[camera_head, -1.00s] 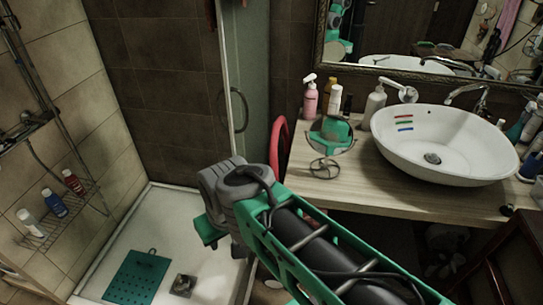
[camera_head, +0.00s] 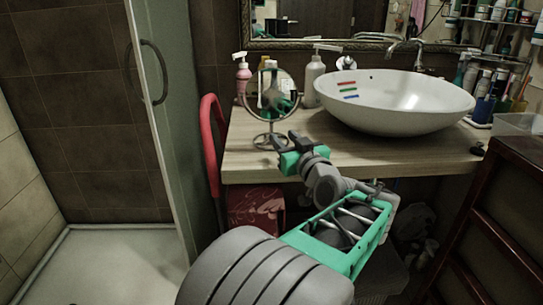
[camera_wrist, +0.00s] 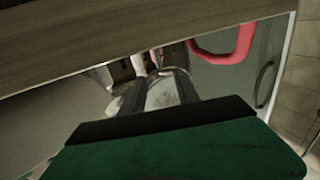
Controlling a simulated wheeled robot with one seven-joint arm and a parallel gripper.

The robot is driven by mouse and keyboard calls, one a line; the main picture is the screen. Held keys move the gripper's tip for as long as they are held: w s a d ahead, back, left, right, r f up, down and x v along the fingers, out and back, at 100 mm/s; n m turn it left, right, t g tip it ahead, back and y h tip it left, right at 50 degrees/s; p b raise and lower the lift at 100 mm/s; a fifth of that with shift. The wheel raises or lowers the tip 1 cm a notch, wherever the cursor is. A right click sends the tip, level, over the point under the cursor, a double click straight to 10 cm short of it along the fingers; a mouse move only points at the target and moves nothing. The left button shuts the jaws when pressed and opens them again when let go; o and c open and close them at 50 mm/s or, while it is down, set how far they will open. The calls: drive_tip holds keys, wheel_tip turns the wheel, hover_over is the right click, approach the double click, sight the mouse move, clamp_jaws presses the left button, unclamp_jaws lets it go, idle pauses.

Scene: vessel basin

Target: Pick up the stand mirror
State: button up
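The stand mirror (camera_head: 271,92) is a round mirror on a thin stem and wire-like foot. It stands upright on the wooden counter (camera_head: 400,155) near its left front part, left of the basin. In the head view my gripper (camera_head: 287,140) is just in front of the mirror's foot, at the counter's front edge. Its two dark fingers are spread with a gap between them. In the wrist view the fingers (camera_wrist: 163,92) also stand apart, with a pale rounded shape partly visible between them, probably the mirror. I cannot tell whether the fingers touch the stand.
The white basin (camera_head: 395,100) stands right of the mirror. A pink pump bottle (camera_head: 242,80) and a white pump bottle (camera_head: 313,82) stand behind it. A red chair (camera_head: 211,150) is at the counter's left end. A dark wooden cabinet (camera_head: 490,220) is at right.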

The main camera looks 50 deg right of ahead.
sight(272, 125)
drive_tip(key=x, duration=0.7)
drive_tip(key=shift+w+d+f+b, duration=0.1)
drive_tip(key=shift+w+d+b, duration=0.05)
drive_tip(key=shift+b, duration=0.15)
clamp_jaws()
idle(0.9)
